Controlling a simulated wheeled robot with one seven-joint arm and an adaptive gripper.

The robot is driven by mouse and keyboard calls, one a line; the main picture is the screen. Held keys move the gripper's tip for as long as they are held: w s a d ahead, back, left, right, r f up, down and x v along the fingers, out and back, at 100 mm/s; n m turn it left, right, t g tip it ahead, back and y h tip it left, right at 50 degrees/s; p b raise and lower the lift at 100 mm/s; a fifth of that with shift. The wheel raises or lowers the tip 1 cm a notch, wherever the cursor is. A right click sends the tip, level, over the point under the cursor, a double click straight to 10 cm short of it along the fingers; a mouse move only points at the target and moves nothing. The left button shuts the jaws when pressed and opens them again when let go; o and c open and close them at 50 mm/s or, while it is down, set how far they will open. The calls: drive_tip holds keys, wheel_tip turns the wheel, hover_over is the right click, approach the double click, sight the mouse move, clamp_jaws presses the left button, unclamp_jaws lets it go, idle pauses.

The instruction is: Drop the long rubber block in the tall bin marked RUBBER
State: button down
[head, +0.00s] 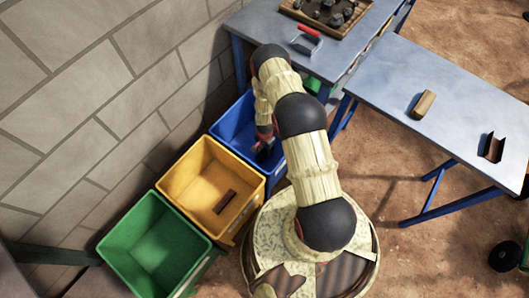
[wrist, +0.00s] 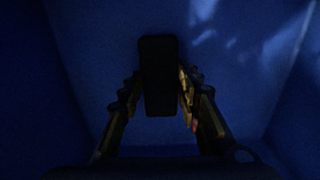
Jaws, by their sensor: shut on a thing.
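My gripper (head: 265,146) is down at the blue bin (head: 222,128), between the bin's walls. In the wrist view my gripper (wrist: 160,82) is shut on a long dark block (wrist: 160,60), one finger on each side. The block points away from the camera, with the blue walls and floor of the bin around it. The picture there is dark, and I cannot tell how far the block is from the floor. In the head view the block is mostly hidden by my gripper. No RUBBER marking is readable on any bin.
A yellow bin (head: 180,178) with a brown piece (head: 224,202) inside and an empty green bin (head: 117,252) stand alongside. A blue-grey table (head: 455,105) holds a tan block (head: 424,103) and a brown angled piece (head: 494,147). A rock tray (head: 296,13) and red-handled tool (head: 306,38) lie behind.

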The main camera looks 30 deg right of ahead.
drive_tip(key=shift+f, duration=0.2)
drive_tip(key=c, duration=1.3)
unclamp_jaws()
drive_tip(key=shift+r, duration=0.1)
drive_tip(key=shift+o, duration=0.2)
drive_tip(key=shift+r, duration=0.1)
